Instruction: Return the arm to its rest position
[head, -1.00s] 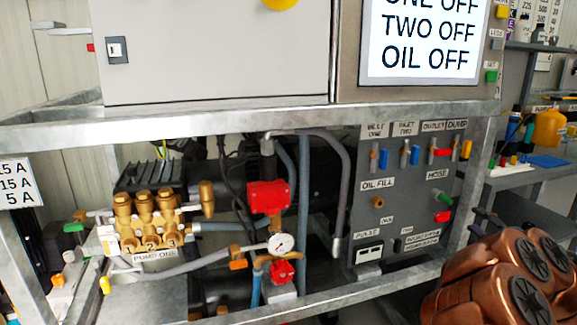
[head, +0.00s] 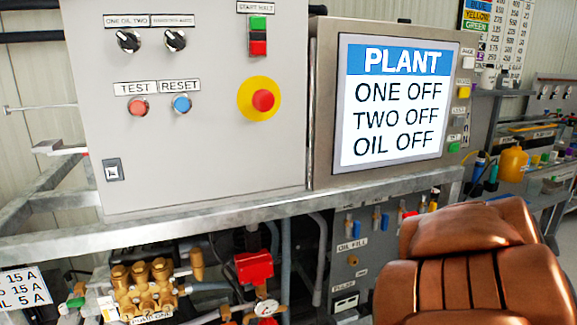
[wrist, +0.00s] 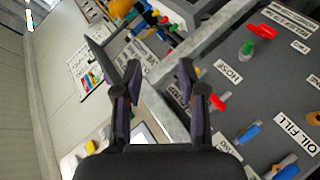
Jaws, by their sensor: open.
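My gripper (wrist: 160,85) shows in the wrist view with its two dark fingers spread apart and nothing between them. Behind it are the grey valve panel and the metal frame edge, seen tilted. In the head view my copper-coloured arm (head: 470,260) fills the lower right and covers part of the valve panel (head: 345,272). My gripper is not visible in the head view.
The grey control cabinet (head: 215,150) and the plant screen (head: 395,105) stand above the metal frame rail (head: 240,208). The brass pump (head: 145,290) and red valve block (head: 254,268) sit below. A side bench with a yellow container (head: 513,162) is at the right.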

